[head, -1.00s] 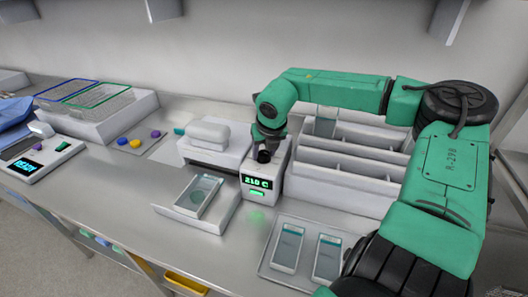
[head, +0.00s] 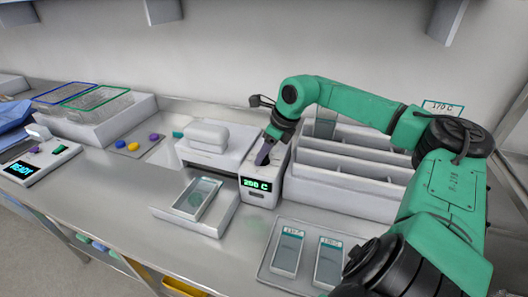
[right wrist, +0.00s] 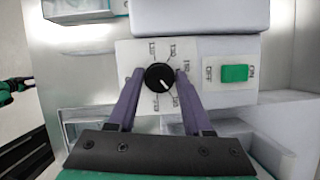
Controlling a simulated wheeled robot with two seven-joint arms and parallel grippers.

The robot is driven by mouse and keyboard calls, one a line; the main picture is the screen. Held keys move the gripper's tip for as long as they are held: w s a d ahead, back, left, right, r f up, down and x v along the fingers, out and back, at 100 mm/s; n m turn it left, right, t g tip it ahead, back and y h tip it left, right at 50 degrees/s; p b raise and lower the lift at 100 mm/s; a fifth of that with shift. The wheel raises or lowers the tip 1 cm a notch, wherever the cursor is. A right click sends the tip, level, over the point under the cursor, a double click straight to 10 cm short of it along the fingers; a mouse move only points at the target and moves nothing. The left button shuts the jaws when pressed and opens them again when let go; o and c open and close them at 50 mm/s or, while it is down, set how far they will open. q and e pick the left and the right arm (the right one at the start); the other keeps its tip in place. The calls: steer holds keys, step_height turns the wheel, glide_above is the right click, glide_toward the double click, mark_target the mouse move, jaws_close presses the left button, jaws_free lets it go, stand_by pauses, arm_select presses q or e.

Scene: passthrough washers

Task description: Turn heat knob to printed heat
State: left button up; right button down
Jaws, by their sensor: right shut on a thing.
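The black heat knob (right wrist: 160,77) sits on a white panel in the right wrist view, with small printed marks around it and a white pointer line angled to lower right. My right gripper (right wrist: 159,75) is shut on the knob, with one purple finger on each side. In the head view my right gripper (head: 265,153) points down onto the top of the white heat unit (head: 272,172), hiding the knob. The unit's front display (head: 256,186) reads 200 C in green. A small card (head: 443,107) at the back right seems to read 170 C. My left gripper is not in view.
A green switch (right wrist: 234,73) sits beside the knob panel. A tray (head: 220,222) holding a pouch lies in front left of the unit. Two labelled pouches (head: 287,252) (head: 329,262) lie at front right. A white divided rack (head: 345,185) stands close right of the unit.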

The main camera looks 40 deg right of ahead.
steer(key=n+p, duration=0.1)
steer(key=p, duration=0.1)
steer(key=n+y+p, duration=0.1)
steer(key=n, duration=0.1)
steer(key=shift+w+r+n+g+p, duration=0.1)
steer(key=shift+r+n+g+p, duration=0.2)
steer(key=shift+r+g+p, duration=0.1)
steer(key=shift+d+f+n+y+p, duration=0.15)
steer(key=shift+n+y+p, duration=0.25)
steer(key=shift+n+p, duration=0.25)
steer(key=shift+f+n+g+p, duration=0.15)
steer(key=shift+n+g+p, duration=0.2)
steer(key=shift+n, duration=0.4)
steer(key=shift+c, duration=1.6)
jaws_free()
